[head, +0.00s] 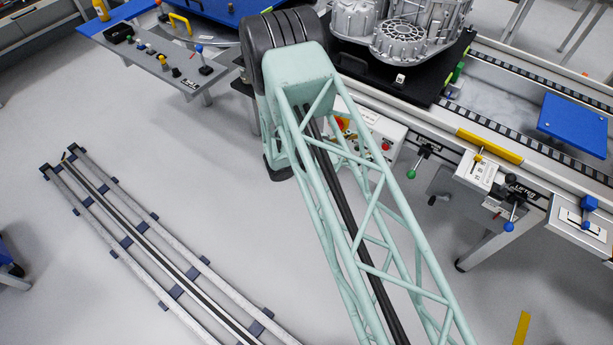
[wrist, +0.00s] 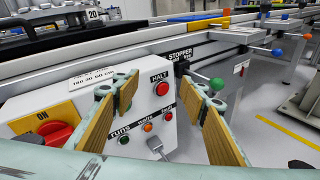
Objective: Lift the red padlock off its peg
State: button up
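I cannot pick out a red padlock or its peg with certainty in either view. In the wrist view my gripper (wrist: 160,88) is open, its two tan-padded fingers apart with nothing between them. It faces a white control box (wrist: 140,118), which has a red HALT button (wrist: 162,88) seen between the fingertips. A red rotary handle (wrist: 45,142) on a yellow plate is at the left of the box, partly cut off by my gripper's body. In the head view the box (head: 372,128) is partly covered by my arm, and my gripper is hidden.
A green-knobbed stopper lever (wrist: 216,84) stands close to the right finger. A silver toggle (wrist: 157,145) and small buttons are low on the box. The conveyor rail (head: 500,135) runs above. Blue and orange knobs are farther right.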

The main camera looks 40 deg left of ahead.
jog(key=s+a+f+n+t+y, duration=0.3)
jog(key=s+a+f+n+y, duration=0.5)
jog(key=s+a+f, duration=0.6)
notch_tip(320, 180, down, 3)
jog(key=shift+s+a+f+n+y+p, duration=0.2)
jog(key=shift+s+n+y+p, duration=0.25)
jog(key=shift+s, duration=0.8)
jog(key=shift+w, duration=0.2)
jog(key=w+a, duration=0.2)
jog(key=w, duration=1.1)
jog(key=shift+w+b, duration=0.15)
jog(key=shift+b, duration=0.3)
jog(key=shift+c, duration=0.8)
jog(key=shift+r, duration=0.1)
jog(key=c, duration=0.8)
